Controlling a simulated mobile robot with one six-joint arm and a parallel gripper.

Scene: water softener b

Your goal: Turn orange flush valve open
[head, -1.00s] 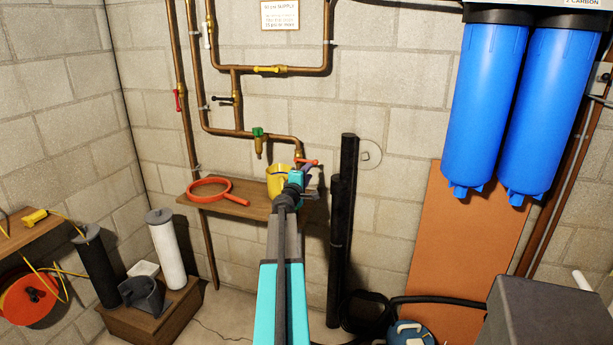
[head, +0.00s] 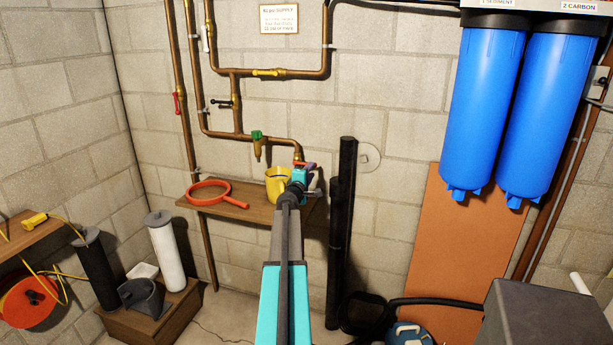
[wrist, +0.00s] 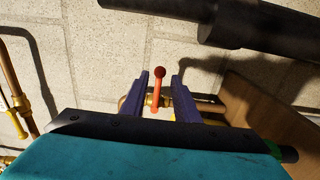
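The orange flush valve (head: 303,164) is a lever handle at the lower right end of the copper pipe, above the wooden shelf. In the wrist view its orange lever (wrist: 157,90), with a round knob at the tip, stands between my two purple fingers. My gripper (wrist: 160,78) is open, with a visible gap on both sides of the lever, so it does not look gripped. In the head view my gripper (head: 312,180) is at the valve, and my teal wrist hides the valve's lower part.
A green-handled tap (head: 257,137) is up to the left. Black vertical pipes (head: 345,220) stand close on the right.

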